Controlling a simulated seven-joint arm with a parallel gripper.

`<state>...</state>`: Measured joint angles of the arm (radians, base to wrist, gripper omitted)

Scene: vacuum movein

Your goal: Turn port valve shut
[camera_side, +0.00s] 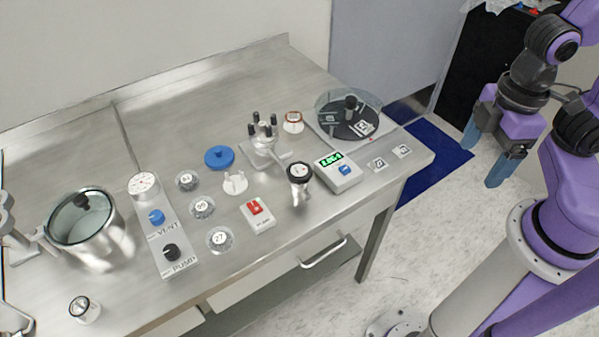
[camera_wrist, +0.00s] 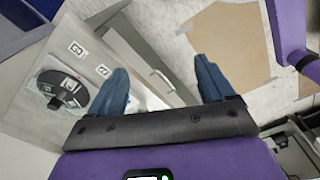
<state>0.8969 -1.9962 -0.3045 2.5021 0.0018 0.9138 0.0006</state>
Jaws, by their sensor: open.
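No part is clearly marked as the port valve. A grey panel (camera_side: 168,244) on the steel bench carries a blue knob (camera_side: 156,217) marked VENT, a black knob (camera_side: 171,252) marked PUMP and a round gauge (camera_side: 144,185).
A lidded metal pot (camera_side: 95,237) stands at the left. A red-switch box (camera_side: 257,213), a green-display unit (camera_side: 338,171), a blue disc (camera_side: 219,157) and several numbered round pieces crowd the middle. The back of the bench is clear. A drawer handle (camera_side: 323,252) sticks out in front.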

